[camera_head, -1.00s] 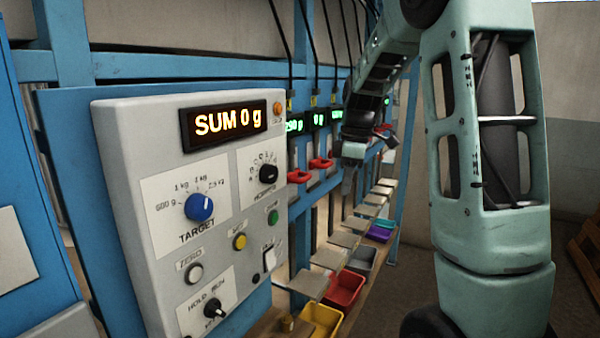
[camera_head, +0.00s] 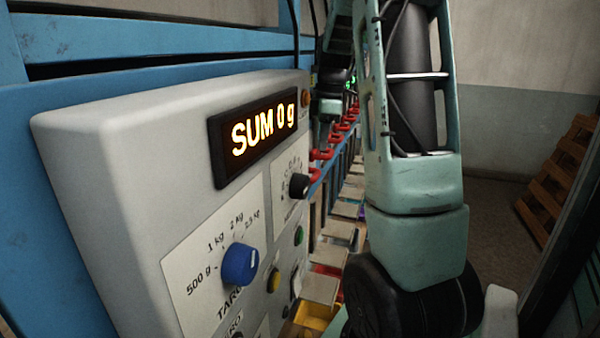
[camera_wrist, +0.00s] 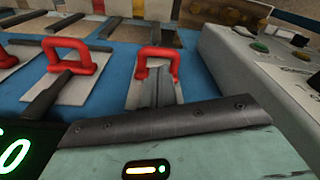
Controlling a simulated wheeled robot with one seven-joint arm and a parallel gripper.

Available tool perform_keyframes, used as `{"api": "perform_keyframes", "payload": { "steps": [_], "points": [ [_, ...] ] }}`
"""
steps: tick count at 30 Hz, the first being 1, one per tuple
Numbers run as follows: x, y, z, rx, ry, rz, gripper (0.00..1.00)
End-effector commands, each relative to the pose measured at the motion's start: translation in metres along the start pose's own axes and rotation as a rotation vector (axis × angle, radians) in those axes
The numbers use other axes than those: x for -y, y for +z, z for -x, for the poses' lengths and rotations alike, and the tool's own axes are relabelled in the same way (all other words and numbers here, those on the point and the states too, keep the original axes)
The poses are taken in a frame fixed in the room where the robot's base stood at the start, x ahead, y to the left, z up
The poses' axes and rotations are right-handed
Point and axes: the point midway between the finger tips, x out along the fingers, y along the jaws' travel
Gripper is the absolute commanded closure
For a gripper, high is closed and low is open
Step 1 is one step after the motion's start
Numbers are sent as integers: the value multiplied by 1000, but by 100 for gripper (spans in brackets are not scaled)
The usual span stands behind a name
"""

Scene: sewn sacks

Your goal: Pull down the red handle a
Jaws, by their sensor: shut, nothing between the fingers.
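A row of red loop handles runs along the blue frame. The nearest red handle (camera_head: 320,154) shows just right of the control box in the head view. In the wrist view, one red handle (camera_wrist: 158,60) is just ahead of my gripper's dark edge, and another red handle (camera_wrist: 72,55) is to its left. No letter marking handle a can be read. My gripper (camera_head: 325,132) is shut and empty, close to the nearest handles in the head view. Its fingertips are hard to make out, and I cannot tell whether they touch a handle.
The grey control box (camera_head: 120,170) fills the left, with its display (camera_head: 262,134) reading SUM 0 g. It also shows at right in the wrist view (camera_wrist: 265,85). Trays, including a yellow bin (camera_head: 318,318), stand below the handles. A wooden pallet (camera_head: 560,170) leans at far right.

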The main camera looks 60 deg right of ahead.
Motion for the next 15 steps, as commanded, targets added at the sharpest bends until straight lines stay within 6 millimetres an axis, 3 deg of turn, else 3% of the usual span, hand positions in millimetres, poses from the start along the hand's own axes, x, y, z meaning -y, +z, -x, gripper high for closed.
{"api": "perform_keyframes", "payload": {
  "steps": [15],
  "points": [
    [0,0,-3,0,0,-1,100]
  ]
}}
